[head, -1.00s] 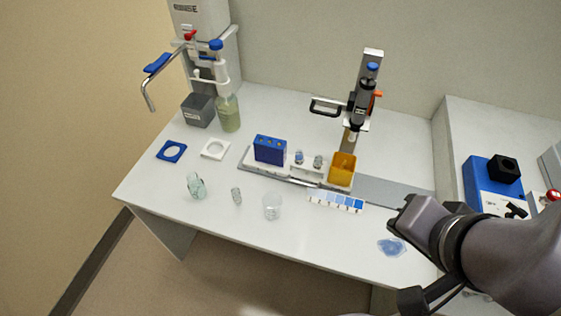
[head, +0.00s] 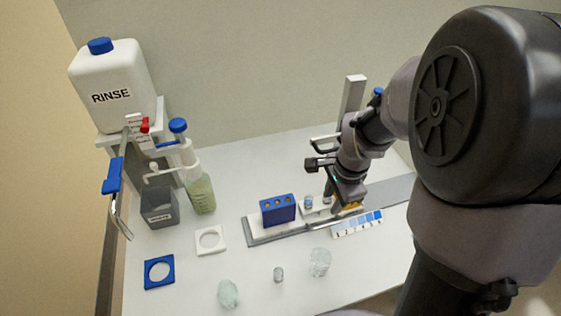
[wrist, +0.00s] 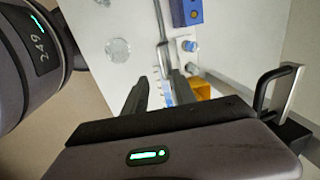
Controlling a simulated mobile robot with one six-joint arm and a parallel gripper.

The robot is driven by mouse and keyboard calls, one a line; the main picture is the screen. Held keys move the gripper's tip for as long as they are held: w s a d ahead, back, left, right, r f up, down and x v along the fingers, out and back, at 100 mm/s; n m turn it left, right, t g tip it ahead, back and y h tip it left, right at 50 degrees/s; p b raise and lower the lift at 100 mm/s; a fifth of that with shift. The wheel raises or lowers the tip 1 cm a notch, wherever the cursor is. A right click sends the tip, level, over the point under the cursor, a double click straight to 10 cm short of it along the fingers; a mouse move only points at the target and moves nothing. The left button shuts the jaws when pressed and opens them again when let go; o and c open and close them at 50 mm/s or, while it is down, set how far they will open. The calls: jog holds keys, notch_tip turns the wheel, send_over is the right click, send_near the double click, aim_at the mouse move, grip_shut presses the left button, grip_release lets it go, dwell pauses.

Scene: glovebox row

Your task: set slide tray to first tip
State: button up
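The slide tray (head: 254,229) is a low white carriage on a grey rail (head: 285,237). It bears a blue rack (head: 278,211) with holes at its left, small capped vials (head: 308,202) in the middle and an orange container at its right. My gripper (head: 343,200) hangs over the right end of the tray and largely hides the container in the head view. In the wrist view the fingers of my gripper (wrist: 160,80) are apart with nothing seen between them. The orange container (wrist: 203,88) and blue rack (wrist: 187,11) show beyond them. Contact with the tray cannot be told.
A post (head: 353,95) with a black handle (head: 325,142) stands behind the tray. A blue-and-white strip (head: 358,222) lies in front. A rinse jug (head: 112,85) stands at back left.

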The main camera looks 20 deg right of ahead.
aim_at(322, 226)
jog(key=w+f+b, duration=0.1)
jog(key=f+b, duration=0.1)
jog(key=f, duration=0.3)
jog(key=w+f+b, duration=0.1)
jog(key=f+b, duration=0.2)
jog(key=f, duration=0.3)
jog(key=w+f+b, duration=0.1)
jog(key=f+b, duration=0.1)
jog(key=f, duration=0.3)
jog(key=shift+d+f, duration=0.25)
jog(key=shift+d, duration=0.05)
grip_shut()
dwell(0.4)
